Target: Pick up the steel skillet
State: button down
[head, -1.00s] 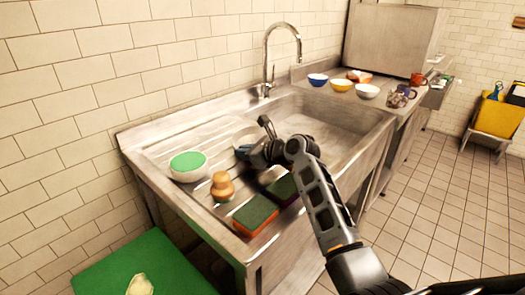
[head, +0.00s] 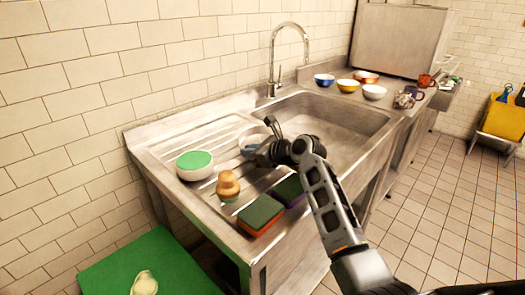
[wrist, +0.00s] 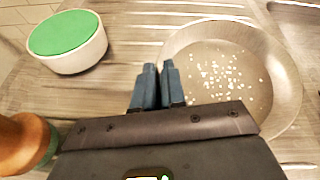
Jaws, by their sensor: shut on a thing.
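The steel skillet (wrist: 225,80) is a round, shiny pan with white specks over its inside. It fills the right of the wrist view. In the head view its pale rim (head: 252,134) shows on the ribbed drainboard behind my gripper. My gripper (wrist: 157,80) has its two blue fingers close together at the skillet's left edge, shut on it. In the head view my gripper (head: 247,150) points left over the drainboard. The exact spot held is hidden under the fingers, and no handle is clearly seen. I cannot tell whether the skillet is clear of the drainboard.
A white bowl with a green top (head: 195,166), a wooden-knobbed brush (head: 228,187), an orange-and-green sponge (head: 262,215) and a purple-and-green sponge (head: 288,191) are close by. The sink basin (head: 335,120) lies right, with a tall tap (head: 272,65) behind. Several bowls stand beyond.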

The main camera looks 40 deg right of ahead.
jog(key=shift+s+d+f, duration=0.1)
jog(key=shift+s+f, duration=0.05)
jog(key=shift+f, duration=0.05)
jog(key=shift+r, duration=0.45)
notch_tip(320, 180, up, 4)
jog(key=shift+d+f, duration=0.1)
jog(key=shift+d, duration=0.05)
jog(key=s+d+r, duration=0.4)
jog(key=d+r, duration=0.2)
jog(key=d, duration=0.4)
jog(key=shift+s+d+r+b, duration=0.15)
jog(key=shift+s+r+b, duration=0.05)
jog(key=shift+r+b, duration=0.2)
jog(key=shift+f, duration=0.1)
